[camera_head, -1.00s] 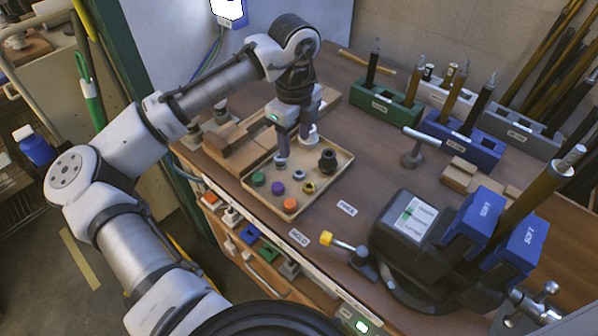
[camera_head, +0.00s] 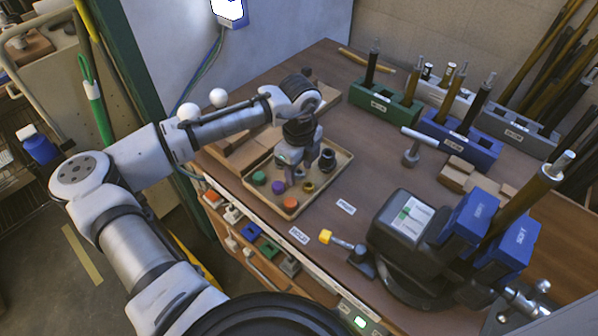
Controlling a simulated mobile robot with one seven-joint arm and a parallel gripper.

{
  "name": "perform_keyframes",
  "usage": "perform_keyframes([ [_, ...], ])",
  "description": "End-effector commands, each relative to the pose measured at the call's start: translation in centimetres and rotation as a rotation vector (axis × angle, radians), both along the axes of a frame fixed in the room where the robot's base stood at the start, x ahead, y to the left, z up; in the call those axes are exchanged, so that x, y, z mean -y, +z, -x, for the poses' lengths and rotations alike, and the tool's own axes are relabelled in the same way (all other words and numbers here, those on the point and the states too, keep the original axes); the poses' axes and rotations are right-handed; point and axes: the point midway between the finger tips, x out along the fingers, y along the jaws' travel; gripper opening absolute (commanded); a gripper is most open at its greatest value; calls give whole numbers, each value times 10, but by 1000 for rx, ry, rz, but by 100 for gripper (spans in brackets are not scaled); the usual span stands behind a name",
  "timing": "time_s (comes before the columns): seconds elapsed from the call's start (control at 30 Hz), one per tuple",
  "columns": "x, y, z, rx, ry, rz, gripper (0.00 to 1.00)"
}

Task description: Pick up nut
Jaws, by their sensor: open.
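The shallow tan tray (camera_head: 263,203) on the bench holds several small parts. A brass ring-shaped nut (camera_head: 309,187) lies in it, just right of and in front of my gripper. My gripper (camera_head: 294,172) points down into the tray with its jaws open. Its fingers are low among the parts, and they largely hide a small silvery ring-shaped part there. I cannot tell whether the fingers touch it.
Green (camera_head: 259,178), purple (camera_head: 278,187) and orange (camera_head: 290,203) pieces lie close to the gripper. A black cylindrical part (camera_head: 327,160) stands just right of it. Wooden blocks (camera_head: 248,158) sit behind-left. A dark clamp device (camera_head: 405,232) stands front right.

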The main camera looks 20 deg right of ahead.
Motion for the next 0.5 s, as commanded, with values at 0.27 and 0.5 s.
perform_keyframes([
  [0.27, 0, 0, 0, 0, 0, 0, 24],
  [0.5, 0, 0, 0, 0, 0, 0, 2],
])
